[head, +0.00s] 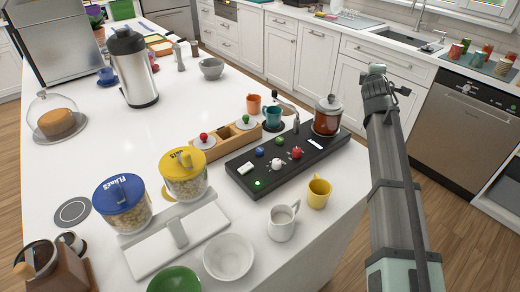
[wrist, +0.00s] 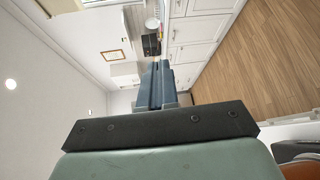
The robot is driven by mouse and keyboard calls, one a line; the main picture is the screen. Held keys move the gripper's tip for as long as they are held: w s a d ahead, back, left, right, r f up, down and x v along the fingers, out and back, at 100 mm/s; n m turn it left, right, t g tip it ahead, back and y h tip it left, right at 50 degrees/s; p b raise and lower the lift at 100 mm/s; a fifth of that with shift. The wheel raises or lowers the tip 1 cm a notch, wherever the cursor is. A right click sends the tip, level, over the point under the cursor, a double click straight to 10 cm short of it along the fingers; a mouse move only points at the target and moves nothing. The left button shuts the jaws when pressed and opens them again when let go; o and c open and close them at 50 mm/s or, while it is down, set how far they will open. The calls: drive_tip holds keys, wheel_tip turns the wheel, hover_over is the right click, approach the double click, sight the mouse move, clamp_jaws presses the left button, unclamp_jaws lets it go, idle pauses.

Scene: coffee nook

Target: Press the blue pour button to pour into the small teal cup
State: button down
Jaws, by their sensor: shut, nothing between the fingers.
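A black panel (head: 240,182) lies on the white counter, with several buttons on top. The blue button (head: 259,152) is near its left part, beside a green one (head: 277,140), a white one (head: 277,163) and a red one (head: 297,153). My gripper (head: 376,70) is raised at the right, beyond the counter's edge and well apart from panel and cup. In the wrist view its fingers (wrist: 161,82) are together and empty; neither button nor cup shows there.
A glass pot of brown liquid (head: 327,118) stands at the panel's right end. A yellow mug (head: 319,192) and a white pitcher (head: 282,222) stand in front. Lidded jars (head: 184,175) and a wooden box (head: 229,142) are left of the panel.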

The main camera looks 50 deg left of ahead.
drive_tip(key=s+a+m+g+h, duration=0.1)
drive_tip(key=s+a+m+g, duration=0.15)
drive_tip(key=s+a, duration=0.4)
drive_tip(key=m+g+h, duration=0.4)
drive_tip(key=m+h, duration=0.2)
drive_tip(key=m, duration=0.6)
hover_over(258, 150)
wheel_tip(258, 150, down, 3)
drive_tip(key=shift+f, duration=0.2)
drive_tip(key=shift+f, duration=0.15)
drive_tip(key=shift+f, duration=4.25)
drive_tip(key=shift+f, duration=0.15)
drive_tip(key=shift+f, duration=0.3)
